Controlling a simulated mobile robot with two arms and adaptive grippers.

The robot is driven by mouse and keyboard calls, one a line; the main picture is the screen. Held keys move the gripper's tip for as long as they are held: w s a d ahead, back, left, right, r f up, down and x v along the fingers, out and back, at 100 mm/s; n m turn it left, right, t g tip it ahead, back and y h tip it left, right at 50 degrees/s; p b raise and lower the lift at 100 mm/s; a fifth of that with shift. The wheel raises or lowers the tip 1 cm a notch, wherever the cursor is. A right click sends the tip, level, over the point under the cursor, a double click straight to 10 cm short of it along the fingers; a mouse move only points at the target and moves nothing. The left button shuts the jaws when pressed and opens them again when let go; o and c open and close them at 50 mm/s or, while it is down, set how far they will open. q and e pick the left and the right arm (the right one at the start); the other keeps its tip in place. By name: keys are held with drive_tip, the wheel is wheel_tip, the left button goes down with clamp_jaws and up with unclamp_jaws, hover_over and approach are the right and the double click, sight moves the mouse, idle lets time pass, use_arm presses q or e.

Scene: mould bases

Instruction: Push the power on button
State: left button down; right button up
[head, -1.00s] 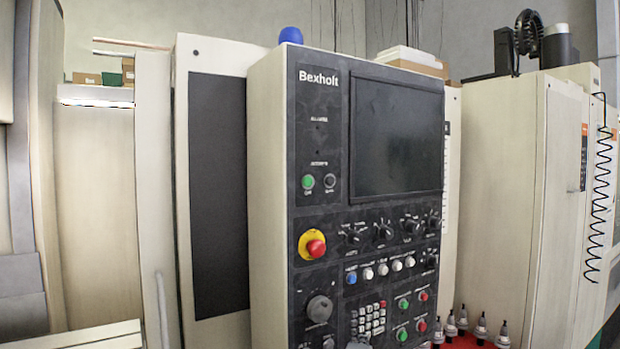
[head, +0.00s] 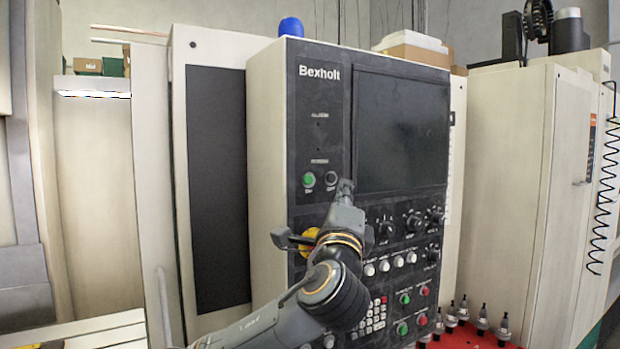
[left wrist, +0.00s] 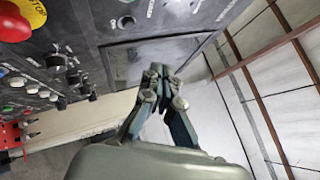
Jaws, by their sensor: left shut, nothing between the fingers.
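The control panel (head: 335,105) marked Bexholt faces me in the head view. A green round button (head: 309,180) sits at its left, beside a dark round button (head: 331,178). Their labels are too small to read surely; the green one looks like the power on button. My left gripper (head: 346,184) is shut and empty, its tips just right of the dark button and by the screen's lower left corner. I cannot tell whether it touches the panel. In the left wrist view its closed fingers (left wrist: 157,69) lie in front of the screen (left wrist: 125,62). My right gripper is not in view.
The red emergency stop with its yellow ring (head: 308,243) is mostly hidden behind my left gripper; it shows in the left wrist view (left wrist: 12,22). Knobs (head: 413,222) and several small buttons sit below the screen. Tool holders (head: 482,322) stand on a red surface at lower right.

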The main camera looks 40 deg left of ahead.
sight(317, 186)
use_arm(q)
drive_tip(key=shift+a, duration=0.1)
idle(0.3)
drive_tip(key=shift+w+a+b, duration=0.1)
drive_tip(key=shift+w+a, duration=0.45)
drive_tip(key=shift+a, duration=0.8)
drive_tip(key=shift+w+a+b, duration=0.15)
drive_tip(key=shift+w+a, duration=0.4)
drive_tip(key=shift+a, duration=0.75)
drive_tip(key=shift+w+a+b, duration=0.1)
drive_tip(key=shift+w+a, duration=0.45)
drive_tip(key=shift+a, duration=0.8)
drive_tip(key=shift+a, duration=0.1)
drive_tip(key=shift+w+a, duration=0.15)
drive_tip(key=shift+a, duration=0.15)
drive_tip(key=shift+w+a+r, duration=0.1)
drive_tip(key=shift+w+a, duration=0.05)
drive_tip(key=shift+a, duration=0.2)
drive_tip(key=shift+s+d, duration=0.35)
drive_tip(key=shift+d, duration=0.35)
drive_tip(key=shift+d, duration=0.1)
drive_tip(key=shift+s+d, duration=0.3)
drive_tip(key=shift+d, duration=0.45)
drive_tip(key=shift+s+d, duration=0.35)
drive_tip(key=shift+d, duration=0.4)
drive_tip(key=shift+s+d, duration=0.3)
drive_tip(key=shift+d, duration=0.45)
